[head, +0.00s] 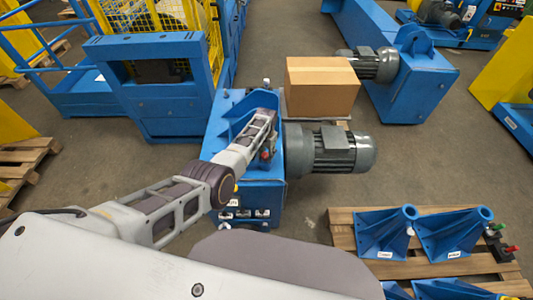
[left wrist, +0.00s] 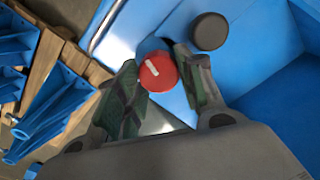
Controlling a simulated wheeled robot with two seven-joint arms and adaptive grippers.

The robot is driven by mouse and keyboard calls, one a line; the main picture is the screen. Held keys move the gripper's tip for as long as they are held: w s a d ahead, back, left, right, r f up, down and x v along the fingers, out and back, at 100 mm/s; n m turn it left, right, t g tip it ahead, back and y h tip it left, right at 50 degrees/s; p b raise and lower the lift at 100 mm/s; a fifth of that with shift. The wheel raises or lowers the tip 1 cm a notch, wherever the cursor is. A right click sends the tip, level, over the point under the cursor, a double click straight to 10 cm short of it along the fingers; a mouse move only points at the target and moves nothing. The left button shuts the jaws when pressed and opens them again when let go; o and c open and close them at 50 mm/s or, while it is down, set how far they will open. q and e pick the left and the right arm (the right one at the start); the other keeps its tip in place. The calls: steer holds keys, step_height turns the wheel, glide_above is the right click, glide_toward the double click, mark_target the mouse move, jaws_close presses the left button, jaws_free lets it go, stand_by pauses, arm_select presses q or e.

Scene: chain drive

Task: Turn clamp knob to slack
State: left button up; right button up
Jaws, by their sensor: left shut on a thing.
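The clamp knob (left wrist: 157,72) is a round red knob with a white pointer line. In the left wrist view it sits between the two fingers of my left gripper (left wrist: 160,85), which is shut on it. The white line slants from upper left to lower right in that view. Any slack or tight marking around the knob cannot be made out. My right gripper is not in view.
A dark round cap (left wrist: 209,31) sits close beside the knob. A grey motor (head: 335,149) sticks out right of the housing. A cardboard box (head: 321,85) stands behind it. Blue brackets (head: 385,231) rest on a wooden pallet (head: 343,219) at front right.

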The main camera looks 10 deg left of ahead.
mark_target(265, 154)
arm_select(q)
steer(key=n, duration=0.5)
steer(key=shift+a, duration=0.1)
steer(key=shift+n+p, duration=0.4)
steer(key=shift+n, duration=2.3)
steer(key=o, duration=1)
steer(key=shift+a, duration=0.15)
steer(key=shift+r, duration=0.15)
steer(key=shift+r, duration=3.85)
